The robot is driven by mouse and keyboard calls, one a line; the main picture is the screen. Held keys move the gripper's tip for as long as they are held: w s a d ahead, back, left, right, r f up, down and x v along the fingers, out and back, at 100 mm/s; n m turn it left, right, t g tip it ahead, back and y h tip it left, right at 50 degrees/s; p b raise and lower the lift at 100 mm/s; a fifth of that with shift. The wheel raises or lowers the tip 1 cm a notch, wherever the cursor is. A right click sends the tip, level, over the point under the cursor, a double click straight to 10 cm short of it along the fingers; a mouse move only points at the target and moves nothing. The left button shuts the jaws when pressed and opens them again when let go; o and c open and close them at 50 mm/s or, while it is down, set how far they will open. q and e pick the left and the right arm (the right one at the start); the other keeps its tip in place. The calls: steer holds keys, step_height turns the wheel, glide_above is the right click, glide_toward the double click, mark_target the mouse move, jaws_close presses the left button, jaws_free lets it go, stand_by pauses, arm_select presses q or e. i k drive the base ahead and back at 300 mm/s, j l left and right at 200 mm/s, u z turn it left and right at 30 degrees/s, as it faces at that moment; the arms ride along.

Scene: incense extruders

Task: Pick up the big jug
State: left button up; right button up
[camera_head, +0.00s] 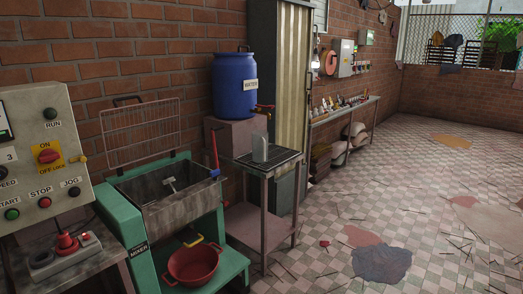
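A grey metal vessel (260,149), which looks like the jug, stands upright on a small metal side table (262,166) with a dark slatted top, near the middle of the view. No second jug can be told apart, so I cannot judge its size against another. Neither of my grippers shows in the head view, and nothing is seen touching the vessel.
A blue water barrel (235,88) stands on a block (236,135) behind the table. A green mixer (180,210) with a raised wire guard is to the left, with a red basin (193,264) below. A control panel (42,150) stands far left. Tiled floor at right is mostly open.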

mark_target(260, 138)
steer(key=i+l+u, duration=0.15)
steer(key=i, duration=0.3)
steer(key=i+l+u, duration=0.1)
steer(key=i, duration=0.35)
steer(key=i+l+u, duration=0.15)
steer(key=i, duration=0.25)
steer(key=i+l+u, duration=0.1)
steer(key=i+l, duration=0.2)
steer(key=i, duration=0.1)
